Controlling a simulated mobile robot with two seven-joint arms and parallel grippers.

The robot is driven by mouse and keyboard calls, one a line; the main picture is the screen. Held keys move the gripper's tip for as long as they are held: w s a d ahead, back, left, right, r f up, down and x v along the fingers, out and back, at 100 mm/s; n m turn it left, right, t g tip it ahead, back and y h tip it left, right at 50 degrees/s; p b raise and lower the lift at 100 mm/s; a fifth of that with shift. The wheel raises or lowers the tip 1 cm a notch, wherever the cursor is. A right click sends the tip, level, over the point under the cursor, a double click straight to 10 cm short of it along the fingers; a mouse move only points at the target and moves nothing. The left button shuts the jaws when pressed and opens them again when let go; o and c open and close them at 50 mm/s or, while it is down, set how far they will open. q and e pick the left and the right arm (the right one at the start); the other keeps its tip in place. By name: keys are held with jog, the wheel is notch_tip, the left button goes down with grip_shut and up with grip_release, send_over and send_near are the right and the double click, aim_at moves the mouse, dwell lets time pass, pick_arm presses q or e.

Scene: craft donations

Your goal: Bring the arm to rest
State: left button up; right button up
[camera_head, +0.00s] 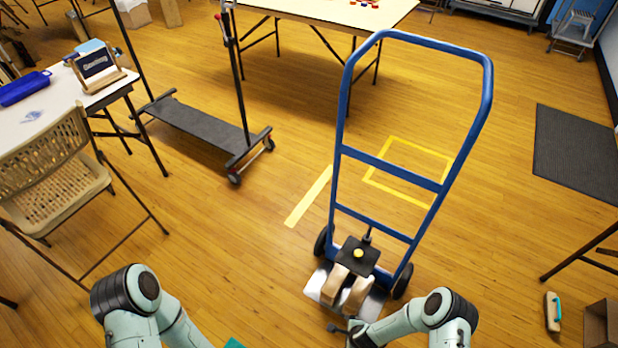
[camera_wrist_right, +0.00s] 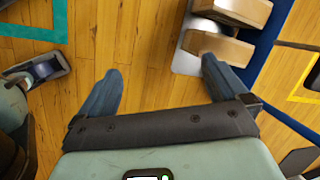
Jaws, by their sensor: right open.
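My right arm (camera_head: 425,318) comes in at the bottom right of the head view, bent, with its gripper (camera_head: 345,330) low in front of the hand truck's plate. In the right wrist view the right gripper (camera_wrist_right: 162,85) has its two fingers wide apart, with only floor between them. My left arm (camera_head: 140,305) is bent at the bottom left, and its hand is below the head view. What looks like my left gripper (camera_wrist_right: 38,70) shows at the left of the right wrist view; its jaws are unclear.
A blue hand truck (camera_head: 440,187) stands upright close ahead, with tan blocks (camera_head: 356,294) and a black device (camera_head: 357,254) at its base. A garment rack (camera_head: 195,128), folding chair (camera_head: 55,185) and tables stand left and behind. Teal tape (camera_wrist_right: 30,32) marks the floor. Floor centre-left is clear.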

jog(key=s+r+n+g+y, duration=0.2)
jog(key=s+r+n+g, duration=0.1)
jog(key=s+r+n, duration=1.3)
pick_arm(q)
notch_tip(320, 180, up, 14)
jog(key=s+g+p, duration=0.1)
jog(key=p, duration=1.3)
jog(key=shift+d+p, duration=0.35)
pick_arm(e)
notch_tip(320, 180, up, 13)
jog(key=s+a+g, duration=0.1)
jog(key=shift+s+f+m, duration=0.15)
jog(key=shift+s+m, duration=0.15)
jog(key=shift+s, duration=0.1)
pick_arm(q)
jog(key=shift+s, duration=0.15)
pick_arm(e)
jog(key=shift+a, duration=0.1)
